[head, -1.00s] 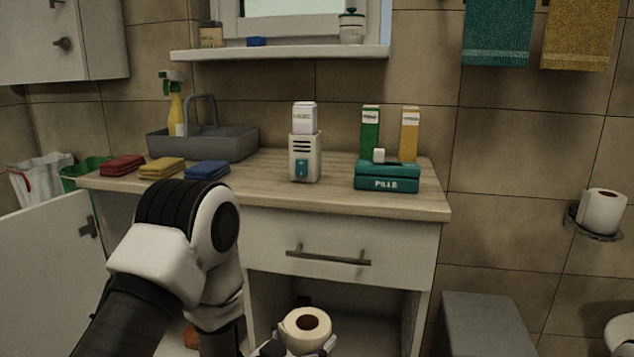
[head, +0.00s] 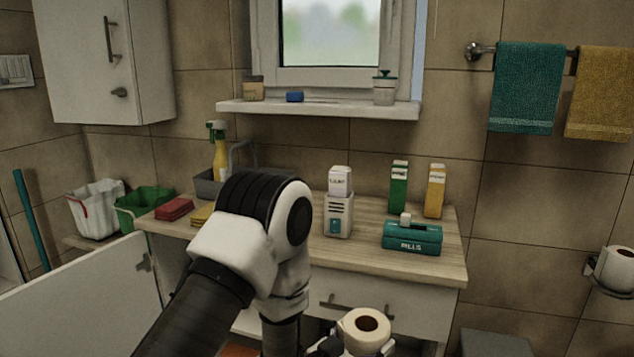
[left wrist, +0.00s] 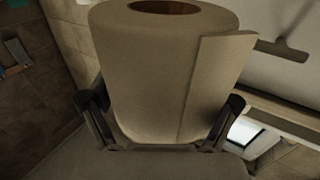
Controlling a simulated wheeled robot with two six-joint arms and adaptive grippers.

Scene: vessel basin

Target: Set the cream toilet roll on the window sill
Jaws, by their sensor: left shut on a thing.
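The cream toilet roll (head: 365,327) is upright low in the head view, in front of the drawer. My left gripper (head: 350,347) is shut on it. In the left wrist view the roll (left wrist: 165,75) fills the middle, with a finger of my left gripper (left wrist: 165,115) on each side of it. The window sill (head: 330,109) is a white ledge under the window, up and behind the counter. My right gripper is not in view.
Another roll (head: 616,268) hangs right.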

